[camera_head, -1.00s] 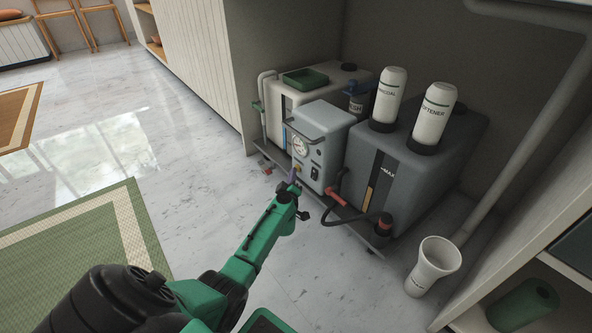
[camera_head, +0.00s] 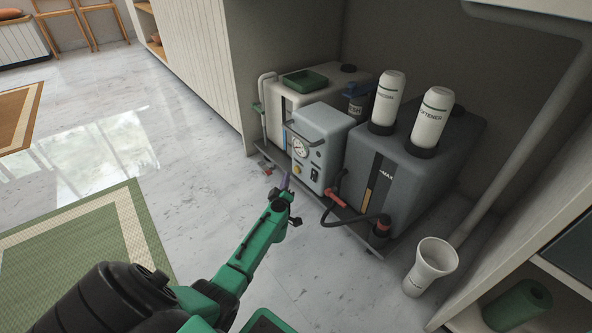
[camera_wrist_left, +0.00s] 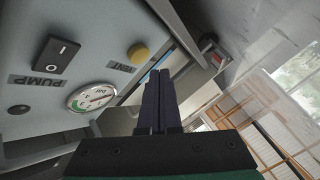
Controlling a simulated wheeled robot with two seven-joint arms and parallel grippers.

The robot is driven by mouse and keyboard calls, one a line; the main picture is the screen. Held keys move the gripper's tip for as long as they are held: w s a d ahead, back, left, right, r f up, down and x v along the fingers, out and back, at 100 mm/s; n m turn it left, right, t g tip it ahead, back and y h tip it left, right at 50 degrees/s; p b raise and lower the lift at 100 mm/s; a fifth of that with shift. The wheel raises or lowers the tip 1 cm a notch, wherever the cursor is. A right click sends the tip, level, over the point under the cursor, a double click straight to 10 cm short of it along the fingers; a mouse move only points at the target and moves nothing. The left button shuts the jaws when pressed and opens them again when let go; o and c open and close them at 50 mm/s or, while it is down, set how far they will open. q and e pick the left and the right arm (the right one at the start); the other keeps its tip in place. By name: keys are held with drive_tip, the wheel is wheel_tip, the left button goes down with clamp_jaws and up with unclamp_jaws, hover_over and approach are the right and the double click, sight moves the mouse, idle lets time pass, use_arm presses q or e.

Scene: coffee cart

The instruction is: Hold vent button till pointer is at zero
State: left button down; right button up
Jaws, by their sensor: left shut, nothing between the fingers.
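The grey pump unit (camera_head: 324,121) has a round white gauge (camera_head: 299,148) on its front. The yellow vent button (camera_head: 297,170) sits below the gauge. In the left wrist view the panel is upside down: the yellow button (camera_wrist_left: 138,52) is beside the VENT label (camera_wrist_left: 121,68), and the gauge (camera_wrist_left: 91,97) is lower left. The pointer's exact reading is too small to tell. My left gripper (camera_head: 286,181) is shut and empty, its purple fingertips just in front of and left of the button, apart from it. The fingers (camera_wrist_left: 160,99) also show in the left wrist view. My right gripper is out of view.
A black PUMP rocker switch (camera_wrist_left: 55,55) is near the button. A dark grey tank (camera_head: 395,175) stands right of the unit, with a red-handled hose (camera_head: 335,197) in front. A white bin (camera_head: 431,264) is at right.

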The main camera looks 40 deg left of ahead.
use_arm(q)
drive_tip(key=s, duration=0.2)
drive_tip(key=s+a+p, duration=0.1)
drive_tip(key=shift+s, duration=0.35)
drive_tip(key=shift+r, duration=0.1)
